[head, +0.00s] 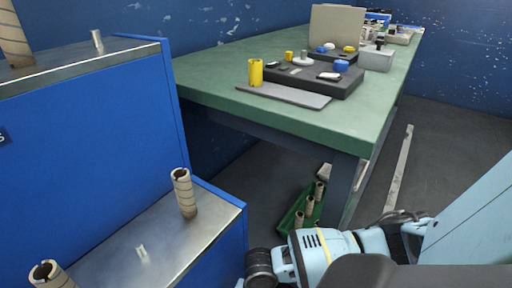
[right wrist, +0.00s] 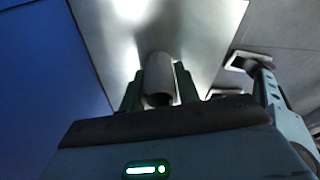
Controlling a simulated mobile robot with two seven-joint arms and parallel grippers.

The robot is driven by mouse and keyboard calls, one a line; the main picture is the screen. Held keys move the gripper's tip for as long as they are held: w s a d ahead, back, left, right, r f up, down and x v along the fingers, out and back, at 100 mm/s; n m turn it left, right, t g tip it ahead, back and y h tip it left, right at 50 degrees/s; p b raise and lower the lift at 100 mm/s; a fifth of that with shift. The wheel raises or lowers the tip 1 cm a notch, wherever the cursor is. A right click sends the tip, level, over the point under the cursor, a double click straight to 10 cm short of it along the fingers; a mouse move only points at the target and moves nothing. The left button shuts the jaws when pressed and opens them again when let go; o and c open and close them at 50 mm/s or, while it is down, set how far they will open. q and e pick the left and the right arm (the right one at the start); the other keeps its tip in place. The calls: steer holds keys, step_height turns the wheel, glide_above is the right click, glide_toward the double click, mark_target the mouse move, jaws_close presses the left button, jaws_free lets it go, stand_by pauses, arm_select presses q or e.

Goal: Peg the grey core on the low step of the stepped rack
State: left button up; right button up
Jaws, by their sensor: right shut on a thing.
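In the right wrist view my right gripper (right wrist: 158,92) is shut on the grey core (right wrist: 159,76), a short hollow tube with its open end facing the camera. Behind it is a bright metal surface that looks like the low step (right wrist: 215,25). In the head view the low step (head: 100,265) of the blue stepped rack (head: 85,135) has a bare peg (head: 142,253) between two brown cores. I cannot tell how far the grey core is from this peg. My right arm reaches in at the bottom, with its gripper out of frame. My left gripper is not in view.
One brown core (head: 184,193) stands at the step's far right corner, another (head: 50,275) at the near left. The upper step (head: 75,68) has a core and a bare peg. A green table (head: 200,88) stands behind; a green crate (head: 288,222) with brown cores is on the floor.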

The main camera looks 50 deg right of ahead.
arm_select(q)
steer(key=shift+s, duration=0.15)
arm_select(e)
steer(key=o, duration=1.6)
steer(key=shift+r+p, duration=3.55)
steer(key=shift+r, duration=0.5)
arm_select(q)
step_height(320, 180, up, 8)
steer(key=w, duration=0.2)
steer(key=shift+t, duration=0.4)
